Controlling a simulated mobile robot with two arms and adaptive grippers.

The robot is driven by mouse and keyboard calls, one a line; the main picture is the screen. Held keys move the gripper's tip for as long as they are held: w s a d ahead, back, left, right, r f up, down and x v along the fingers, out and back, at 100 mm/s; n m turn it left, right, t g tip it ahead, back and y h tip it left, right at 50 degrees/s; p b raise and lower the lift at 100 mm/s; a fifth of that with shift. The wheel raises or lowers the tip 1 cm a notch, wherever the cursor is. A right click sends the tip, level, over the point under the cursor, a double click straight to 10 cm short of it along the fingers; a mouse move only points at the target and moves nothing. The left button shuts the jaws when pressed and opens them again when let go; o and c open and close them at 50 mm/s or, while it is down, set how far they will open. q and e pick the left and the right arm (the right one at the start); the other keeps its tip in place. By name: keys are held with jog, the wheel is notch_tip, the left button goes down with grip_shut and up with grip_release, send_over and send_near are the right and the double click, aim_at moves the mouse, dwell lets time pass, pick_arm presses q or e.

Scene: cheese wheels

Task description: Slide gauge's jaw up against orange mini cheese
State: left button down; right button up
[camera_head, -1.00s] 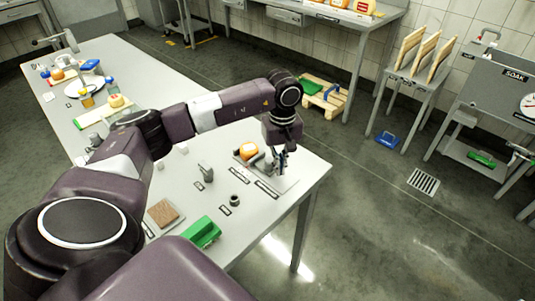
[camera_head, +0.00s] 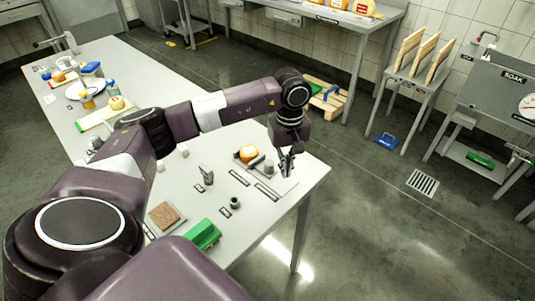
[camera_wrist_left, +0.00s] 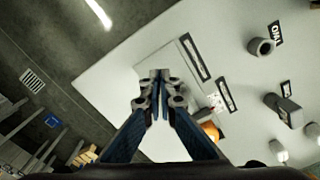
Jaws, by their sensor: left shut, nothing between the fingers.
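The orange mini cheese (camera_head: 248,152) sits on the gauge near the table's right end; part of it shows in the left wrist view (camera_wrist_left: 210,130). The gauge has a pale plate (camera_head: 286,185) and a grey jaw (camera_head: 268,166) just right of the cheese. Whether jaw and cheese touch cannot be told. My left gripper (camera_head: 287,173) is shut and empty, pointing down right of the jaw, over the plate's right part. In the wrist view its fingertips (camera_wrist_left: 159,75) are together above the plate. My right gripper is not in view.
A grey upright piece (camera_head: 206,174), a small dark ring (camera_head: 235,203), a green object (camera_head: 203,234) and a brown square block (camera_head: 164,215) stand on the table's near part. The table's right edge is close to my left gripper.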

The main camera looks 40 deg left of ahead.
pick_arm(q)
notch_tip(320, 180, up, 6)
jog(key=p, duration=0.2)
jog(key=shift+f+p, duration=0.15)
jog(key=shift+p, duration=0.2)
